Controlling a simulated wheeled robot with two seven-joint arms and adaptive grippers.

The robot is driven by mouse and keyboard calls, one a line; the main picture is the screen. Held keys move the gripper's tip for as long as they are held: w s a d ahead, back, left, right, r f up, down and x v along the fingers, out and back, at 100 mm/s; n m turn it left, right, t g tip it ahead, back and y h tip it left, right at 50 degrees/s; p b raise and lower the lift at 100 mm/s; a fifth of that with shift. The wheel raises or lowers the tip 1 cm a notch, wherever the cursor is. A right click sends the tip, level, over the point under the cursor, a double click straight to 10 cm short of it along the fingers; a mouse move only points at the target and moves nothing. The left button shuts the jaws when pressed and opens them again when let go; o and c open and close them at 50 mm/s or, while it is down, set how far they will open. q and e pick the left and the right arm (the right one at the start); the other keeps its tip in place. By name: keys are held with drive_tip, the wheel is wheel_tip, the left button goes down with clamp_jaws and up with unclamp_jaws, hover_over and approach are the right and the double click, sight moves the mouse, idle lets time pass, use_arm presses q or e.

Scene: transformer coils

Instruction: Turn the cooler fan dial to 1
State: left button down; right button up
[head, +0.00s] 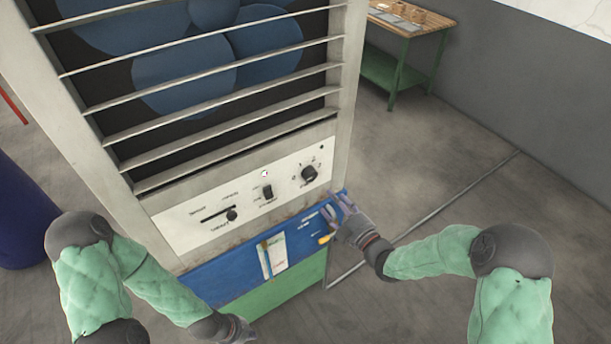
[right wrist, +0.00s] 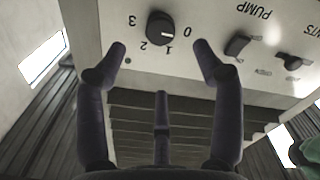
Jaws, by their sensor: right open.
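The fan dial (head: 308,173) is a round black knob at the right end of the cooler's white control panel (head: 240,200). In the right wrist view the dial (right wrist: 160,27) shows upside-down numbers 0 to 3 around it. Its white mark faces the lower right, on the side of the 1; its exact setting is hard to tell. My right gripper (head: 336,207) is open just below and right of the dial. Its fingertips (right wrist: 160,50) spread to either side of the dial, apart from it. My left gripper (head: 240,329) is low at the bottom edge, away from the panel.
The panel also holds a pump switch (head: 267,192) and a slider with a small knob (head: 232,215). Slats and a blue fan (head: 190,75) are above. A blue front with a paper label (head: 273,255) is below.

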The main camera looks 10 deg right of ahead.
sight(312, 177)
drive_tip(key=x, duration=1)
drive_tip(key=shift+w+a+r+b, duration=0.2)
drive_tip(key=shift+w+r+b, duration=0.05)
drive_tip(key=shift+w+b, duration=0.1)
drive_tip(key=c, duration=1.1)
